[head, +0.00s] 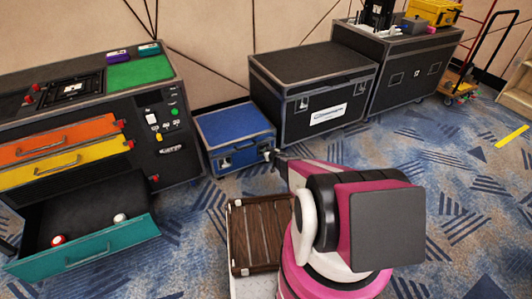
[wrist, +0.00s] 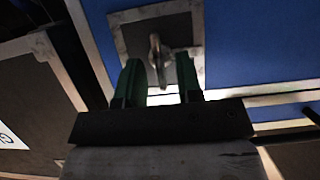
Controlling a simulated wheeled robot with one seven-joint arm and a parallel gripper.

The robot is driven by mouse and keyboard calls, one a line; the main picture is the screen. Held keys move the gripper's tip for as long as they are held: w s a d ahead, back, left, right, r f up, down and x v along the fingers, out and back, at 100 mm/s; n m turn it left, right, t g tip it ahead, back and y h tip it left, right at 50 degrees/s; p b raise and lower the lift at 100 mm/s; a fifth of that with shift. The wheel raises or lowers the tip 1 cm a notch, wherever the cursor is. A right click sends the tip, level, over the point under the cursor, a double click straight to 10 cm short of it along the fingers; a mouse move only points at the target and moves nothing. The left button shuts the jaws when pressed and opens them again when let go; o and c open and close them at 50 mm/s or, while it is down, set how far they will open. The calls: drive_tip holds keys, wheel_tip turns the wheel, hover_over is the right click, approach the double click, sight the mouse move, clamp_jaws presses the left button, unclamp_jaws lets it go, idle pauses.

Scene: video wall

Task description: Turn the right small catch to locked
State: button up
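A blue case (head: 232,124) with grey metal edges stands on the carpet, its lid shut. Its left catch (head: 225,161) shows on the front. The right small catch, a metal plate with a thumb-turn lever (wrist: 155,50), fills the top middle of the wrist view; in the head view my gripper (head: 270,156) covers it. In the wrist view my gripper (wrist: 160,82) is open, its two green fingers on either side of the lever with a gap to each. The lever stands about in line with the fingers. Whether anything touches it I cannot tell.
A drawer cabinet (head: 170,130) stands left, its teal drawer (head: 90,252) pulled out. A large black case (head: 320,110) stands close on the right. A brown slatted crate (head: 254,235) lies in front, beside my base. Open carpet lies right.

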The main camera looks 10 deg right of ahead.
clamp_jaws()
drive_tip(key=shift+w+d+f+m+g+y, duration=0.1)
drive_tip(key=shift+d+m+g+y, duration=0.1)
drive_tip(key=shift+m+y, duration=0.85)
drive_tip(key=shift+d+f+m+g+y, duration=0.15)
drive_tip(key=shift+m+y, duration=0.5)
drive_tip(key=shift+m, duration=0.8)
drive_tip(key=shift+r, duration=0.1)
unclamp_jaws()
